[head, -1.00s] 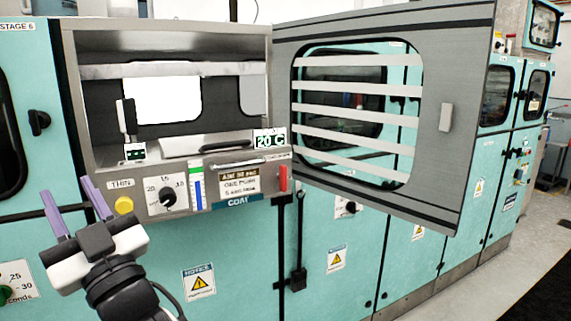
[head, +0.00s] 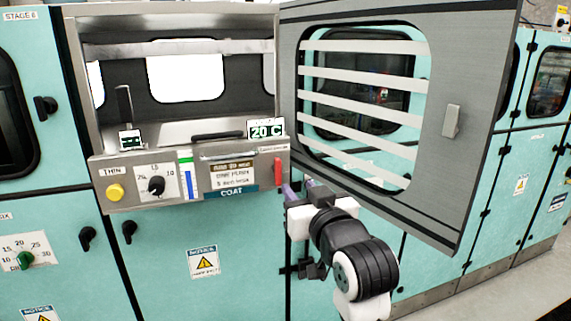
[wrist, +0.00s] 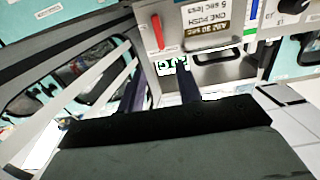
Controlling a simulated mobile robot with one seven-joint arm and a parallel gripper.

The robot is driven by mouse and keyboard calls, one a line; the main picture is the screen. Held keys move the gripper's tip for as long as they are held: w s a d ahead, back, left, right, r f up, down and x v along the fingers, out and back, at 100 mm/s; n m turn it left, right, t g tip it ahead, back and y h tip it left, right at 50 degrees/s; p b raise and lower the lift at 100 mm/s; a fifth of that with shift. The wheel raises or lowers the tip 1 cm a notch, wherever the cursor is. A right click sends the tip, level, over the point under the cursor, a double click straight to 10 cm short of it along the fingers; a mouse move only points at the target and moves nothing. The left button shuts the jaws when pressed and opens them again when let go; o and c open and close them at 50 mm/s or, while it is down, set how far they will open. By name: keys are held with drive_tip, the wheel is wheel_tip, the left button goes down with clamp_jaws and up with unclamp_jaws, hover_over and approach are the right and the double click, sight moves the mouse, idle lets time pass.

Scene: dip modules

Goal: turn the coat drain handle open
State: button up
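The red handle (head: 278,172), which looks like the coat drain handle, is at the right end of the COAT control panel (head: 225,200). It points straight down, under a small label too small to read. In the wrist view the red handle (wrist: 157,31) shows at the top, beyond the fingertips. My gripper (head: 298,187) is just right of and slightly below the handle in the head view. Its two purple fingers are apart with nothing between them. In the wrist view my gripper (wrist: 160,75) is also open, and I see no contact with the handle.
A grey slatted door (head: 452,175) stands swung open to the right, close to my gripper and arm. A yellow button (head: 115,192), a black dial (head: 156,186) and a 20 C display (head: 266,128) are on or near the panel. A black lever (head: 124,108) stands inside the open bay.

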sight(279, 166)
drive_tip(key=p+x, duration=0.3)
drive_tip(key=x, duration=0.9)
drive_tip(key=shift+w+a, duration=0.2)
drive_tip(key=shift+w, duration=0.1)
drive_tip(key=shift+c, duration=0.4)
clamp_jaws()
